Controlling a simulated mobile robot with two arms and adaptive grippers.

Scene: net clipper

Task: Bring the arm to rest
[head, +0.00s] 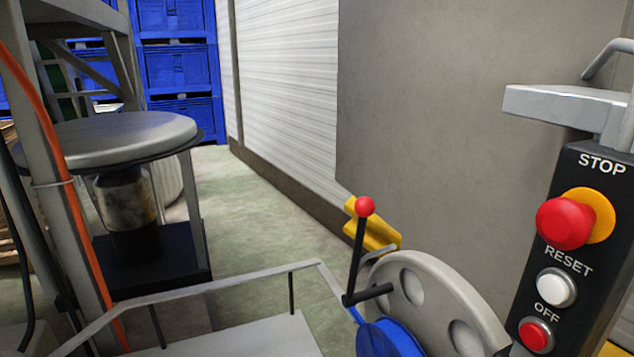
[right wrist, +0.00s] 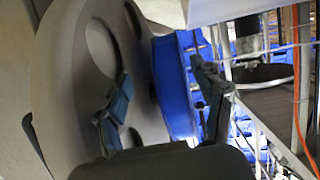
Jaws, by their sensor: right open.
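My right gripper (right wrist: 163,98) shows in the right wrist view with its two dark fingers spread wide apart. Nothing is held between them. Behind the fingers are a grey wheel with round holes (right wrist: 62,75) and a blue drum (right wrist: 172,85). I cannot tell whether a finger touches either one. In the head view the grey wheel (head: 418,268) and the blue drum (head: 388,340) are at the bottom, right of centre, cut off by the lower edge. Neither gripper shows in the head view.
A black lever with a red knob (head: 364,206) stands beside the wheel. A control panel with STOP, RESET and OFF buttons (head: 585,185) is at the right. A metal rail (head: 210,287) runs along the front. A round-topped stand (head: 120,135) is at the left. Green floor (head: 240,205) between is clear.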

